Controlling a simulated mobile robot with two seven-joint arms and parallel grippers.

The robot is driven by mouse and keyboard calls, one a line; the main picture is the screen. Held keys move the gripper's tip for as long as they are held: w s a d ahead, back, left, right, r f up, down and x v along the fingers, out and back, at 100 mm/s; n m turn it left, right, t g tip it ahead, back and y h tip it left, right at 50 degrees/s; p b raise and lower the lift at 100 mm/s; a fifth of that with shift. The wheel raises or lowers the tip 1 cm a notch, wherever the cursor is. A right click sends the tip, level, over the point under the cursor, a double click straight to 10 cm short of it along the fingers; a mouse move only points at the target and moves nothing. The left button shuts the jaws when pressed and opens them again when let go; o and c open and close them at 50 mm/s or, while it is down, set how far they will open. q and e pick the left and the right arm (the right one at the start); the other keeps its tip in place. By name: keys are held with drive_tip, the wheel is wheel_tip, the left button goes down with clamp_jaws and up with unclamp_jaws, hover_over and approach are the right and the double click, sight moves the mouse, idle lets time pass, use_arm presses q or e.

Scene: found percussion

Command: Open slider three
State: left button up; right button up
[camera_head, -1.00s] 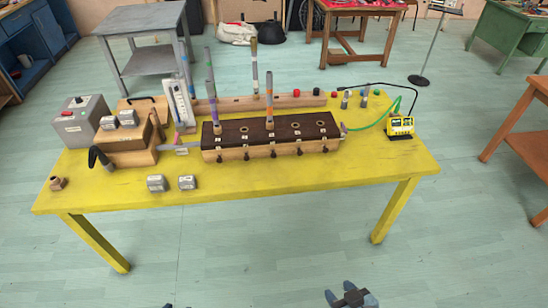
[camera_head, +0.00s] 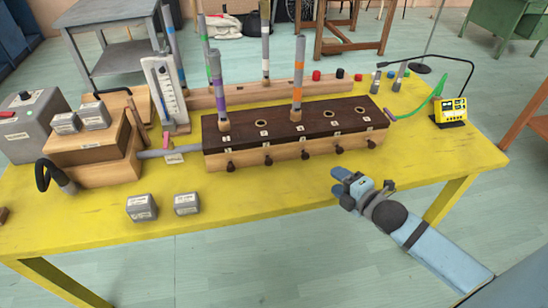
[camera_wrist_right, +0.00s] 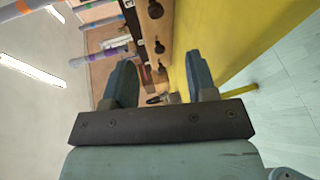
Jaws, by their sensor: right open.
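A long wooden box with a dark top (camera_head: 262,127) lies on the yellow table. Several dark slider knobs stick out along its front face. The third knob, in the middle of the row (camera_head: 305,155), is free of any gripper. My right gripper (camera_head: 342,183) is open and empty, in front of the box's right half and apart from the knobs. In the right wrist view, its two fingers (camera_wrist_right: 160,82) point along the box front, with knobs (camera_wrist_right: 158,46) beyond them. My left gripper is not in view.
Striped tubes (camera_head: 298,80) stand upright in holes in the box top. Two small grey blocks (camera_head: 142,207) sit at the table's front left. A yellow meter (camera_head: 449,112) with a green cable stands at the right. The table strip before the box is mostly clear.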

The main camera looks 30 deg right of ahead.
sight(307, 158)
drive_tip(key=shift+w, duration=0.5)
drive_tip(key=shift+w+n, duration=0.3)
drive_tip(key=shift+w, duration=0.3)
use_arm(q)
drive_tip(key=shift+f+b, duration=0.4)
drive_tip(key=shift+b, duration=0.35)
use_arm(e)
drive_tip(key=x, duration=1.2)
drive_tip(key=shift+c, duration=0.5)
clamp_jaws()
drive_tip(key=shift+s+a+r+p, duration=0.15)
drive_tip(key=shift+s+p, duration=0.4)
drive_tip(key=shift+s+a+r+p, duration=0.1)
drive_tip(key=shift+s+a+p, duration=0.05)
drive_tip(key=shift+s+p, duration=0.4)
drive_tip(key=shift+s+f, duration=0.1)
drive_tip(key=shift+s, duration=0.25)
drive_tip(key=shift+f, duration=0.1)
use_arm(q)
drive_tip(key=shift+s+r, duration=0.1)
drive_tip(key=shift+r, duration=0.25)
use_arm(e)
drive_tip(key=shift+o, duration=0.5)
unclamp_jaws()
